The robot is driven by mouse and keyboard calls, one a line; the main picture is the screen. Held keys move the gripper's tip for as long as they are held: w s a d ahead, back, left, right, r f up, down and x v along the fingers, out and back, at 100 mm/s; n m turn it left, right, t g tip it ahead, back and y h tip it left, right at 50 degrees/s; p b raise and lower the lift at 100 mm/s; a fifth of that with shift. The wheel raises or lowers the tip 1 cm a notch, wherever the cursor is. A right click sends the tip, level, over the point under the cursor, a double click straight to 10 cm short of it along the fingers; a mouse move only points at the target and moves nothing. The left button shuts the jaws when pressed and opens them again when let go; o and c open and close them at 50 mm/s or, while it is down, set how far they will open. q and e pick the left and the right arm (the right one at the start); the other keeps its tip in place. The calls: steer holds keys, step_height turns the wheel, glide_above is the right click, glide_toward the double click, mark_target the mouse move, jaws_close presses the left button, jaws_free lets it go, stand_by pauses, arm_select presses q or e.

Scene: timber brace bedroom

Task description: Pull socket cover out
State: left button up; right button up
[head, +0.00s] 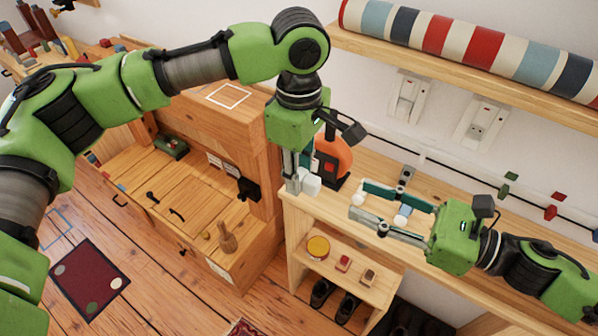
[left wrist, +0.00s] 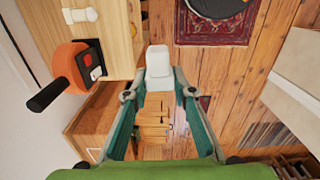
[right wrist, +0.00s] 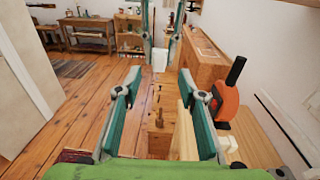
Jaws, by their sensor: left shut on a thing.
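My left gripper (head: 298,186) hangs pointing down beside the left end of the wooden desk. It is shut on a small white block-like piece (head: 311,184), which may be the socket cover. The piece also shows beyond the fingertips in the left wrist view (left wrist: 158,62) and at the top of the right wrist view (right wrist: 160,60). My right gripper (head: 356,204) is over the desk's front edge, pointing left, with its fingers apart and nothing between them. Two white socket plates (head: 408,97) (head: 481,124) are on the wall, apart from both grippers.
An orange and black device (head: 334,158) stands at the desk's left end, close to my left gripper. Above, a shelf (head: 400,50) carries a striped roll (head: 470,45). A wooden cabinet (head: 232,115) stands left of the desk. The floor (head: 150,265) at lower left is mostly clear.

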steer(key=shift+v, duration=0.85)
